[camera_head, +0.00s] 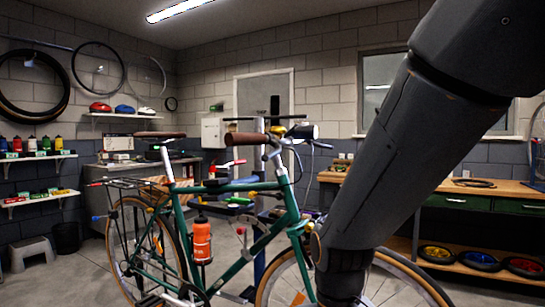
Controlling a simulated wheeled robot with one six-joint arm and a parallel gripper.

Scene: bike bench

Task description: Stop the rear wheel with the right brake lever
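A green bicycle (252,254) stands in side view with its front to the right. The rear wheel (110,238) has a tan-walled tire and is partly covered by the frame; one frame cannot show whether it turns. The handlebar's near brown grip (246,138) points left, toward the saddle (160,135). The right brake lever cannot be made out clearly near this grip. My dark arm crosses the right of the view from the top right down to the bottom edge, in front of the front wheel (408,284). My gripper is not in view.
A wooden workbench (478,190) with green drawers stands on the right, with several colored wheels below. A grey step stool (32,250) and a dark bin (66,238) are at the left. An orange bottle (202,241) is on the frame. Some floor is clear behind the bicycle.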

